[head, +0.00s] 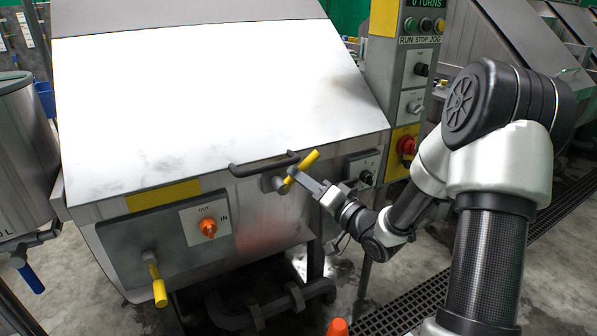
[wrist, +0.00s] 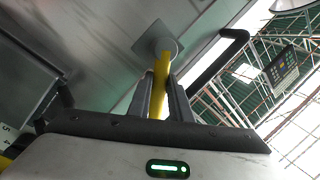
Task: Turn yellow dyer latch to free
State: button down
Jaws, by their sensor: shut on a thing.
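The yellow latch (head: 303,169) is a yellow lever on the front of the steel dyer (head: 220,110), just below the dark bar handle (head: 262,164). In the head view it is tilted, with its upper end to the right. My gripper (head: 293,174) reaches it from the lower right and is shut on it. In the wrist view the yellow lever (wrist: 159,82) stands between the two fingers of my gripper (wrist: 165,95). Its mount plate (wrist: 158,42) shows above on the steel panel. The fingers hide part of the lever.
A control column (head: 405,80) with buttons and a red knob (head: 406,146) stands right of the dyer. At the lower left are an orange IN/OUT knob (head: 208,227) and a yellow-handled valve (head: 158,285). A floor grate (head: 420,300) and an orange cone tip (head: 338,327) lie below.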

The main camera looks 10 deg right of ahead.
jog(key=shift+w+d+f+m+t+h+p, duration=0.15)
jog(key=shift+f+m+t+p, duration=0.3)
jog(key=shift+m, duration=0.9)
jog(key=shift+s+d+f+m+t+h+p, duration=0.15)
jog(key=shift+f+m, duration=0.45)
jog(key=shift+m, duration=0.8)
jog(key=shift+w+d+f+m+t+h+p, duration=0.1)
jog(key=shift+f+m+t+p, duration=0.25)
jog(key=shift+m, duration=1)
jog(key=shift+f, duration=0.25)
jog(key=c, duration=1.9)
grip_release()
jog(key=v, duration=1.7)
jog(key=shift+s+p, duration=0.25)
jog(key=shift+p, duration=0.15)
